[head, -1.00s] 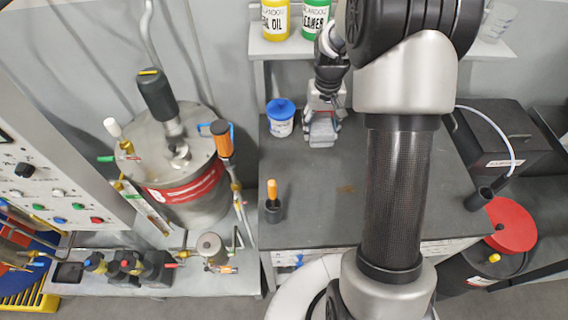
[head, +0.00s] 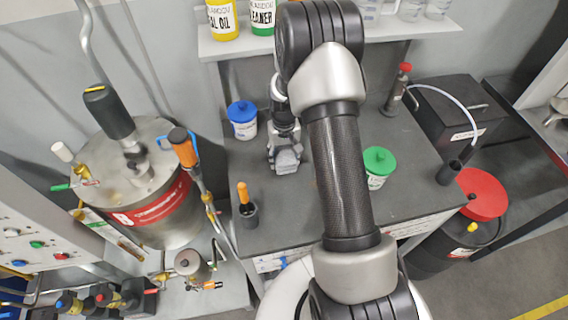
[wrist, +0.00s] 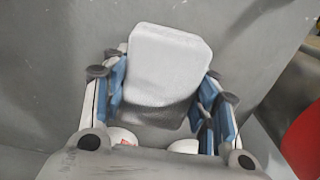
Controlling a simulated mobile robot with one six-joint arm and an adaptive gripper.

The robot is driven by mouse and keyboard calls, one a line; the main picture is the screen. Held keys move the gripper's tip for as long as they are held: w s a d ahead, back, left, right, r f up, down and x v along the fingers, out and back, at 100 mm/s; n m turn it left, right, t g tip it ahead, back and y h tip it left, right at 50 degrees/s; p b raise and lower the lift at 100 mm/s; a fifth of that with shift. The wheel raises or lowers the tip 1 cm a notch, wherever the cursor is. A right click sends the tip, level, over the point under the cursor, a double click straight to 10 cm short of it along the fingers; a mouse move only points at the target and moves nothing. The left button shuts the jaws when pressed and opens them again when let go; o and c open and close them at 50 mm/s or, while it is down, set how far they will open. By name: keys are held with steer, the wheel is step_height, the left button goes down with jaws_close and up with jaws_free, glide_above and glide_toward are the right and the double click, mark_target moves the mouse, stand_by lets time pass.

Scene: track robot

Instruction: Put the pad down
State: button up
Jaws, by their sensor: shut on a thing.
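The pad (wrist: 168,65) is a pale grey, flat, rounded block between the fingers in the wrist view. My gripper (wrist: 162,98) is shut on it, with a blue-lined finger at each side. In the head view my gripper (head: 284,143) points down over the dark bench top, right of a blue-lidded tub, and the pad (head: 287,160) shows at its end. I cannot tell whether the pad touches the bench.
The blue-lidded tub (head: 242,118) is close on the left. An orange-handled tool in a black holder (head: 248,215) stands at the bench's front left. A green-lidded tub (head: 377,168) and red-topped bottle (head: 398,90) are right of my arm. Bench around the pad is clear.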

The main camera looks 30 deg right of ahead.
steer(key=shift+f+b, duration=0.3)
steer(key=shift+f, duration=1.4)
steer(key=shift+f, duration=0.2)
steer(key=o, duration=1.2)
